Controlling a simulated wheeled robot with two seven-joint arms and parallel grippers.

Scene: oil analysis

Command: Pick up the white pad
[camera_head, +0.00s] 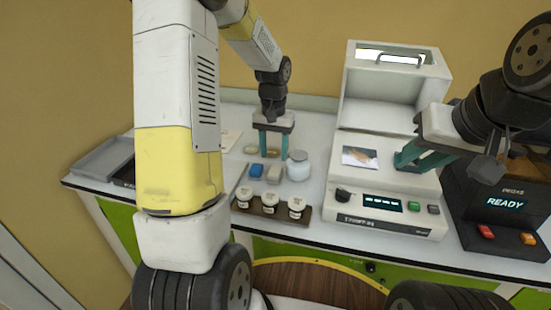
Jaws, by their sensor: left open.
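A flat, pale pad-like piece (231,139) lies on the bench just right of my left arm, which hides part of it. I cannot tell for sure that it is the white pad. My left gripper (273,156) points down over the bench, to the right of this piece. Its two teal fingers are apart, with nothing seen held between them. My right gripper (412,161) is in front of the white machine, its teal fingers pointing left. Its finger gap is not clear.
Near my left gripper are a blue block (257,170), an orange-and-white block (274,173), small yellowish dishes (250,149) and a lidded jar (298,166). A dark rack (270,210) holds three white-capped vials. The white machine (385,215) has its lid raised. A grey tray (100,157) is at left.

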